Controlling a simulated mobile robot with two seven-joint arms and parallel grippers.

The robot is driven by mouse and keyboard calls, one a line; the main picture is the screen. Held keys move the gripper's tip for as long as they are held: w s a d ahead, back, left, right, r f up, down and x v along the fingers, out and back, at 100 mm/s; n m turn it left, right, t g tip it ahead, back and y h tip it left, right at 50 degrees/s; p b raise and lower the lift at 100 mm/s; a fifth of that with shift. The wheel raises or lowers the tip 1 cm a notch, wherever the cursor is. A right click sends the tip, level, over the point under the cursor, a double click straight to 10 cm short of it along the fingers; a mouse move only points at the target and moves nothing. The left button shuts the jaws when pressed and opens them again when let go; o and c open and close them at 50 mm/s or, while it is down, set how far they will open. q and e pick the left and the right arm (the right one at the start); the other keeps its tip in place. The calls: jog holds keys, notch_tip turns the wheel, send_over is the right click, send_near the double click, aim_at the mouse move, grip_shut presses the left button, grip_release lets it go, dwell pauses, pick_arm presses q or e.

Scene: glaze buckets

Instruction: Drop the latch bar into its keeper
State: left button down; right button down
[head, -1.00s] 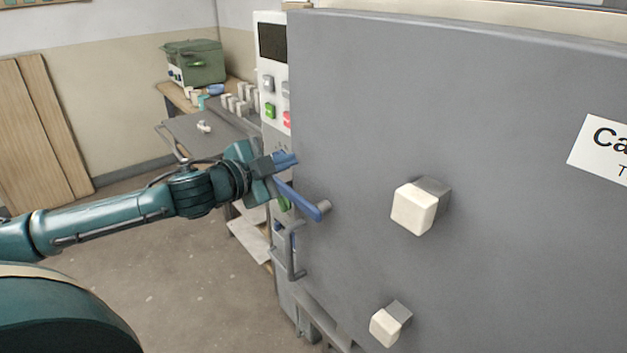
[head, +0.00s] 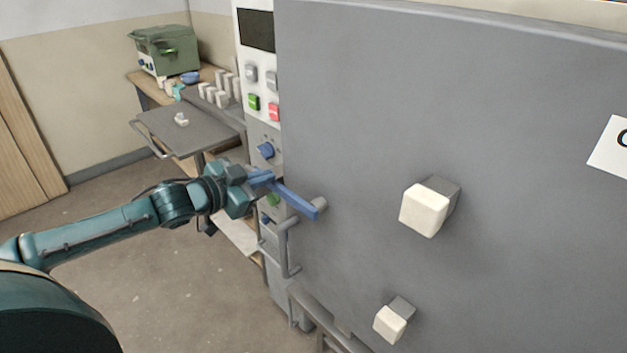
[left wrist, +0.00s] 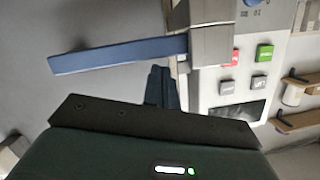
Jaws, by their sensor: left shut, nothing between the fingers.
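The latch bar (head: 296,199) is a straight blue bar at the left edge of the grey door, with its right end by a grey pin. It also crosses the left wrist view (left wrist: 120,55), where one end meets a grey block (left wrist: 211,42), apparently the keeper. I cannot tell whether the bar is seated in it. My left gripper (head: 264,178) is at the bar's left end in the head view and partly hides that area. In the left wrist view its fingers (left wrist: 160,84) are together and empty, close beside the bar. My right gripper is not in view.
The large grey door (head: 350,120) with white blocks (head: 425,210) fills the right. A control panel (head: 257,75) with buttons stands at its left edge. A grey handle (head: 284,250) sits below the bar. A grey cart (head: 185,130) stands behind; floor at left is clear.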

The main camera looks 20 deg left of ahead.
pick_arm(q)
jog(key=shift+a+f, duration=0.1)
jog(key=shift+f, duration=0.25)
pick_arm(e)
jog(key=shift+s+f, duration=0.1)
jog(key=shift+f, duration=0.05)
pick_arm(q)
jog(key=shift+f, duration=0.2)
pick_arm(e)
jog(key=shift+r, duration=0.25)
pick_arm(q)
jog(key=s+a+r+p, duration=0.3)
jog(key=s+r, duration=0.4)
jog(key=s, duration=0.2)
jog(key=shift+a+p, duration=0.3)
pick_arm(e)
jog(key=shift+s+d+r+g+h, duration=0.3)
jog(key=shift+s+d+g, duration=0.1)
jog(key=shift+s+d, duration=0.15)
